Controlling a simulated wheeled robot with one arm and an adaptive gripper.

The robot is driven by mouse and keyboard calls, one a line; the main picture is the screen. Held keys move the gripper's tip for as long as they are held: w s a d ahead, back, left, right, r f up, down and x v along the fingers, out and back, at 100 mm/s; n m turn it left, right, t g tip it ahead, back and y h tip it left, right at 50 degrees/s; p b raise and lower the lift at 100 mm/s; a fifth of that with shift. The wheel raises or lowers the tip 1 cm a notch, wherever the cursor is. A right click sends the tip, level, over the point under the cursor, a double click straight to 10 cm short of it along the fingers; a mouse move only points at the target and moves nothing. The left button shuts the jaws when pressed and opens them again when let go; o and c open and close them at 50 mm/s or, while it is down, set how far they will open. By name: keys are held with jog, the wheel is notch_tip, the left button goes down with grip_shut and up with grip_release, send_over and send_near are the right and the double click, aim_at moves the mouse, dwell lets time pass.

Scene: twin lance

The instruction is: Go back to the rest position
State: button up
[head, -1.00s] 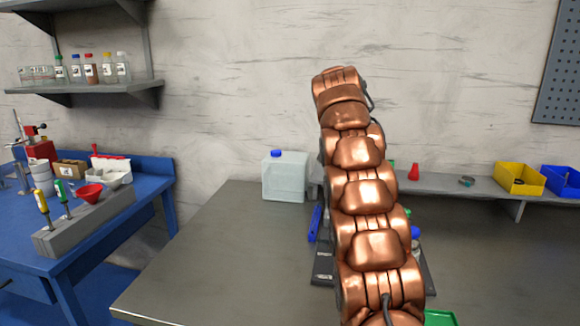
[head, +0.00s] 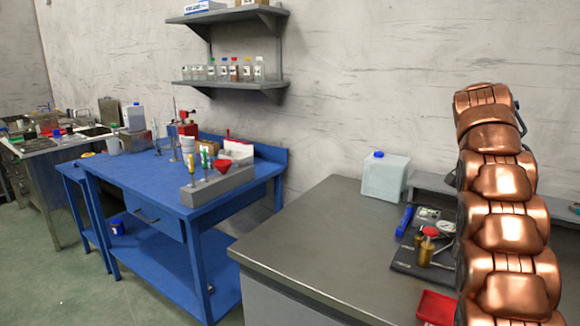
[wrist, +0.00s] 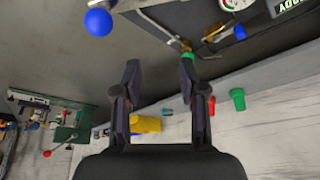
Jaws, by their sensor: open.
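My gripper (wrist: 160,85) shows in the wrist view with its two dark fingers apart and nothing between them. Beyond the fingers are the grey bench top and a dark mat with tools. In the head view my copper arm stands raised over the right side of the grey bench (head: 310,235); my gripper does not show there. A dark tool mat (head: 410,262) lies on the bench beside the arm, partly hidden by it, with a brass part with a red top (head: 428,245) on it.
A translucent jug (head: 385,178) with a blue cap stands at the back of the bench. A red tray (head: 437,308) lies near the front, partly behind my arm. A blue workbench (head: 150,180) stands left. Shelves (head: 235,85) hang on the wall. The bench's left part is clear.

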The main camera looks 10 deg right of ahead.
jog(key=shift+s+a+n, duration=0.5)
jog(key=shift+s+a, duration=0.1)
jog(key=shift+a, duration=0.35)
jog(key=shift+a+f, duration=0.15)
jog(key=shift+a, duration=0.2)
jog(key=s+a+f+n+g+y, duration=0.1)
jog(key=s+a+f+n, duration=0.3)
jog(key=s+a, duration=0.45)
jog(key=s+a+f+n+y, duration=0.2)
jog(key=s+a+f+n, duration=0.2)
jog(key=s+a, duration=0.45)
jog(key=s+a+f+n+g+y, duration=0.1)
jog(key=s+a+f+n, duration=0.4)
jog(key=a, duration=0.6)
jog(key=s+a+f+n+g, duration=0.1)
jog(key=s+a+f+n, duration=0.15)
jog(key=s, duration=0.55)
jog(key=s+a+f+n, duration=0.1)
jog(key=s+a+f, duration=0.3)
jog(key=s, duration=0.4)
jog(key=s+p+v, duration=0.2)
jog(key=p+v, duration=1.2)
jog(key=v, duration=0.1)
jog(key=shift+d+r+t+y+p, duration=0.3)
jog(key=shift+d+r+t, duration=0.15)
jog(key=shift+d, duration=0.1)
